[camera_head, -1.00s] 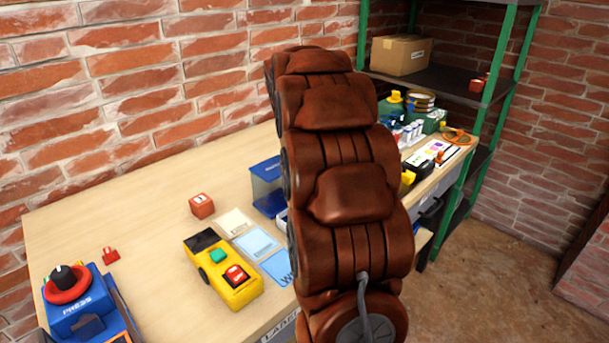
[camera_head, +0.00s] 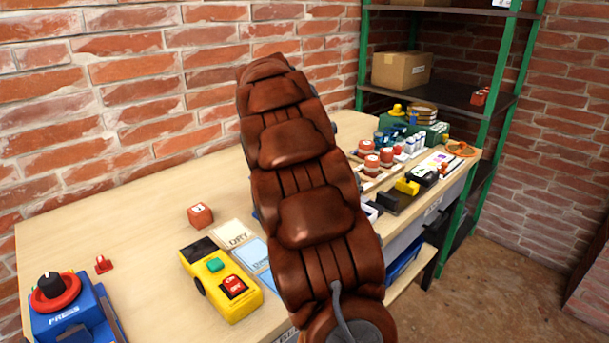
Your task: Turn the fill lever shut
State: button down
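I cannot make out a fill lever with certainty in the head view. My brown arm rises across the middle of the picture and hides part of the bench behind it. My gripper does not show. A small red piece (camera_head: 103,265) stands on the bench at the left. A blue unit marked PRESS (camera_head: 72,318), with a red ring and black knob (camera_head: 51,286), is at the bottom left.
A yellow control box (camera_head: 220,285) with green and red buttons lies near the bench front, beside a red cube (camera_head: 200,215) and label cards (camera_head: 233,233). Red-topped jars (camera_head: 371,163) and a black-and-yellow item (camera_head: 406,187) crowd the right. A shelf (camera_head: 450,95) holds a carton (camera_head: 402,69).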

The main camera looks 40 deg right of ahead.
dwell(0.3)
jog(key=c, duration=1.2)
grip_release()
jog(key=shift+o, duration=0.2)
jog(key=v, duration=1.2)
